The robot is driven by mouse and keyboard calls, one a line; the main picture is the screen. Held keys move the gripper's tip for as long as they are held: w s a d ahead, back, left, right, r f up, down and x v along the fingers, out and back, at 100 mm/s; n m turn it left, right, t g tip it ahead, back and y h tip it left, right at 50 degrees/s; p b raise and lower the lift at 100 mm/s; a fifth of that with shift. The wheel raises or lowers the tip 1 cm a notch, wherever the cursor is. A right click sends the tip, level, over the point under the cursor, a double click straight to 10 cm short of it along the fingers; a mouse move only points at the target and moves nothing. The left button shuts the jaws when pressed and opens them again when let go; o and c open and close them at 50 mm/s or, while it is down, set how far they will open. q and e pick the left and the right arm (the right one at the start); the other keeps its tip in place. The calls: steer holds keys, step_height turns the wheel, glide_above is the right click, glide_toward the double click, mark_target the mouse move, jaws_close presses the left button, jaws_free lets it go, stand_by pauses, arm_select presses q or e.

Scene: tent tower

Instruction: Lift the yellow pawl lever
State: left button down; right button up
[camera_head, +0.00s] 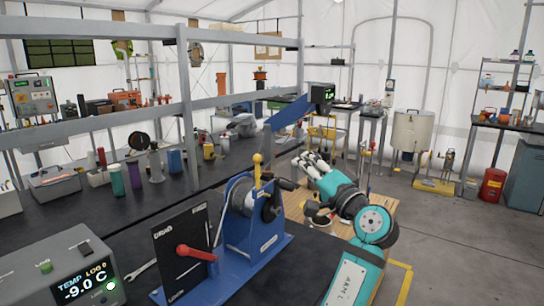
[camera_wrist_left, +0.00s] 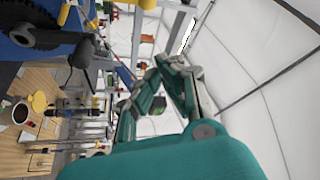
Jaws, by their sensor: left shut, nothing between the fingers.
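The yellow pawl lever (camera_head: 257,168) stands upright with a round knob on top of the blue winch (camera_head: 250,235). A yellow rod at the top left edge of the left wrist view (camera_wrist_left: 65,12) looks like the same lever. My left gripper (camera_head: 312,163) is to the right of the lever, clear of it and at about the same height in the picture. Its fingers (camera_wrist_left: 172,66) are shut with nothing between them. My right gripper is in neither view.
A black crank handle (camera_head: 287,184) sticks out of the winch towards my left gripper. A black panel with a red lever (camera_head: 196,253) stands left of the winch. A temperature box (camera_head: 65,275) is at the front left. A wooden table (camera_head: 380,207) lies behind my left arm.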

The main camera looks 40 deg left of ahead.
arm_select(q)
steer(key=a+p, duration=0.5)
steer(key=a, duration=0.4)
steer(key=shift+s+a, duration=0.2)
steer(key=shift+s, duration=0.05)
stand_by(0.4)
